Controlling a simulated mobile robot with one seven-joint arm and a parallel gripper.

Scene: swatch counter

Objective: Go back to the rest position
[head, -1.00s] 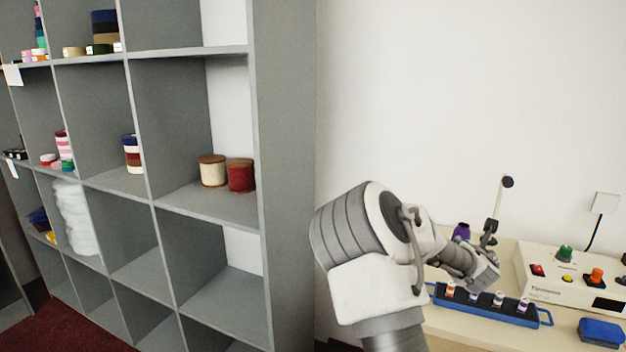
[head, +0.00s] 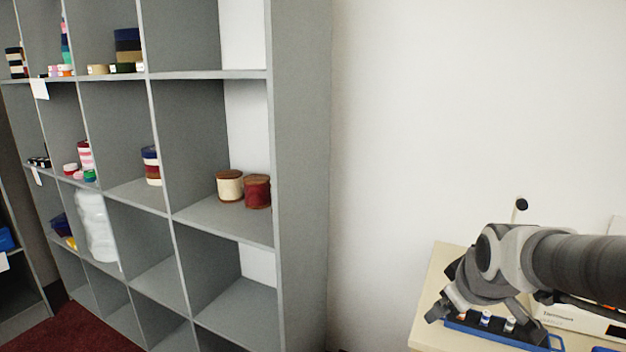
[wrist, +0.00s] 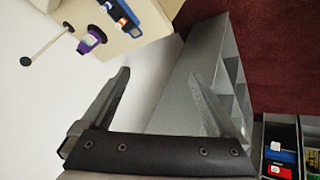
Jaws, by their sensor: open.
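My gripper (wrist: 162,103) is open and empty in the wrist view, its two fingers spread apart with nothing between them. In the head view my gripper (head: 440,312) is at the lower right, above the left part of the cream counter (head: 427,325). My arm reaches in from the right edge and hides part of the counter and the things on it. Behind the fingers, the wrist view shows the grey shelf unit and the wall.
A grey shelf unit (head: 300,150) with spools and ribbon stacks fills the left. A blue rack (head: 490,335) with small vials stands on the counter, partly hidden. A purple-capped bottle (wrist: 92,39) shows in the wrist view. Dark red carpet (head: 35,335) lies below the shelves.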

